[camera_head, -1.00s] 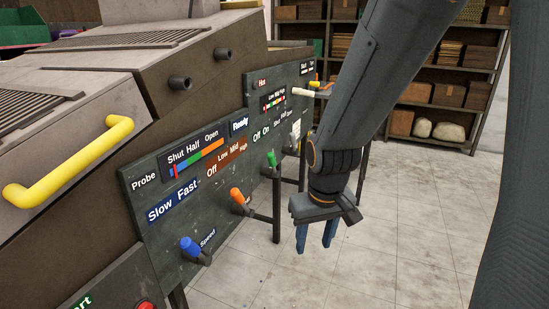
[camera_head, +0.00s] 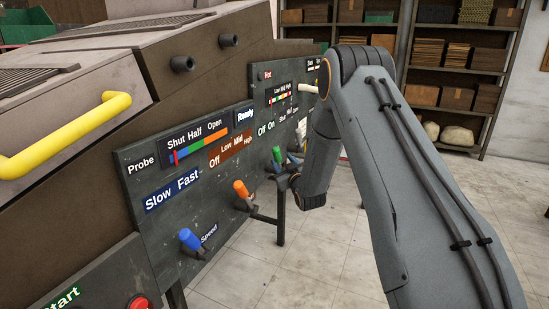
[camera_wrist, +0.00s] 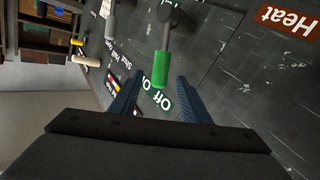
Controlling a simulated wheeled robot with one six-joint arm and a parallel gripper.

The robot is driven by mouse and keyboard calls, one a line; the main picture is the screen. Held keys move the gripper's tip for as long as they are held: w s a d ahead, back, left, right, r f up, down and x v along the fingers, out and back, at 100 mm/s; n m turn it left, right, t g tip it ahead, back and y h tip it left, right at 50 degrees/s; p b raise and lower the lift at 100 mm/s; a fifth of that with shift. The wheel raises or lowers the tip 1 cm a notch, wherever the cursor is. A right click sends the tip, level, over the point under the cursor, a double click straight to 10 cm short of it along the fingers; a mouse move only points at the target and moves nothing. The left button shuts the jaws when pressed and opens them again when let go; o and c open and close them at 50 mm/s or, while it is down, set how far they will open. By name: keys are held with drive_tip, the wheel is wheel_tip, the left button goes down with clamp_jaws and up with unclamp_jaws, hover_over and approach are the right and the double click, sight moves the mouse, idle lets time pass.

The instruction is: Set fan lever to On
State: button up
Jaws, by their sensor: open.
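The lever with the green handle (camera_head: 277,155) sticks out from the dark control panel (camera_head: 225,190), below an "Off On" label (camera_head: 266,128). I can read no word "fan" beside it. In the wrist view the green handle (camera_wrist: 161,70) shows between the tips of my gripper (camera_wrist: 159,82), with a gap on both sides. The blue fingers are apart and hold nothing. The "Off On" label (camera_wrist: 158,101) is partly hidden there. In the head view my gripper (camera_head: 284,180) is beside the green lever, mostly hidden by my arm.
An orange-handled lever (camera_head: 242,190) and a blue-handled lever (camera_head: 190,239) stand nearer on the panel. A white-handled lever (camera_wrist: 86,60) is beyond the green one. A yellow bar handle (camera_head: 65,138) is on the machine's side. Open tiled floor (camera_head: 300,270) lies to the right.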

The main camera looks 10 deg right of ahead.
sight(277, 155)
drive_tip(key=w, duration=0.5)
drive_tip(key=w+a, duration=0.1)
drive_tip(key=w, duration=0.1)
drive_tip(key=shift+w, duration=0.25)
clamp_jaws()
drive_tip(key=shift+a, duration=0.25)
drive_tip(key=shift+d+r, duration=0.1)
